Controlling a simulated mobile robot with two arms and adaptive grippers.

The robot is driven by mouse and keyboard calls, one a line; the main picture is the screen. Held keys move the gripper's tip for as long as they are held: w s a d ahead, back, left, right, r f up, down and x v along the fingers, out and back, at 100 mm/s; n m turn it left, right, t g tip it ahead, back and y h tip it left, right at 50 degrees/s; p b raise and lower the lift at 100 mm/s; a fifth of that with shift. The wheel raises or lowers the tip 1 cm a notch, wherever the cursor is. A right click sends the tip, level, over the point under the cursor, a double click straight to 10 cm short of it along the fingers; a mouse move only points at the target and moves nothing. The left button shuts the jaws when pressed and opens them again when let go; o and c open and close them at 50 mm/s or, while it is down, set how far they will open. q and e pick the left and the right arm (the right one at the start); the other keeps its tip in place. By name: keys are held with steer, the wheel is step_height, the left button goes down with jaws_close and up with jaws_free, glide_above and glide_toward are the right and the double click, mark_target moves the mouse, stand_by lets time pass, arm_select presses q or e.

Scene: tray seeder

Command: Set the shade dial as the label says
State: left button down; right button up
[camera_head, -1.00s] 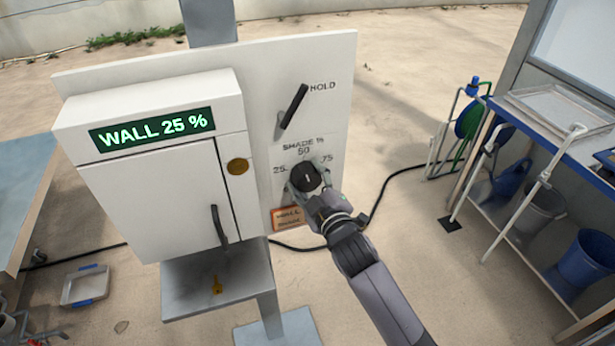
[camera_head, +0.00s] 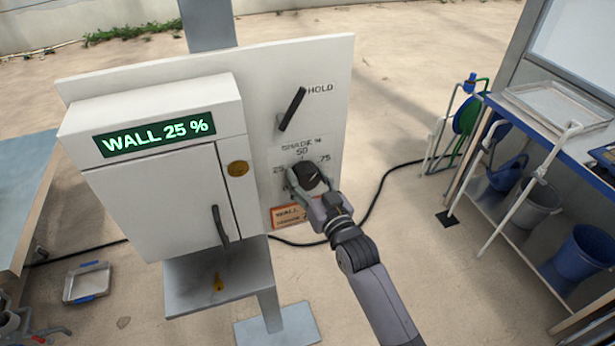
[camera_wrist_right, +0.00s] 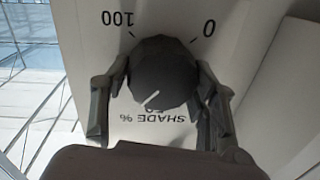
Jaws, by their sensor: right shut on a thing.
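The dark round shade dial (camera_head: 308,178) is on the white panel, under "SHADE %" with 25, 50 and 75 around it. My right gripper (camera_head: 305,182) is shut on it, one finger on each side. The wrist view shows the dial (camera_wrist_right: 162,78) upside down between the fingers (camera_wrist_right: 160,92). Its white line points close to the partly covered 50; 0 and 100 are on the opposite side. An orange label (camera_head: 288,216) below starts with "WALL"; the rest is partly covered or too small. The display (camera_head: 155,133) reads "WALL 25 %". My left gripper is out of view.
A black lever (camera_head: 293,108) marked HOLD is above the dial. The white cabinet (camera_head: 160,205) with a dark handle is left of it, with a grey shelf (camera_head: 190,285) below. A blue-edged rack (camera_head: 490,165) with buckets stands at right. A black cable crosses the ground.

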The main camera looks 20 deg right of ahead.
steer(key=m, duration=0.5)
steer(key=shift+d+f+t, duration=0.1)
steer(key=shift+f+t, duration=0.05)
steer(key=shift+t, duration=0.15)
steer(key=shift+m, duration=0.4)
steer(key=o, duration=1.2)
steer(key=s, duration=0.4)
steer(key=s+d, duration=0.1)
steer(key=s, duration=0.7)
steer(key=shift+d+f, duration=0.15)
steer(key=shift+f, duration=0.05)
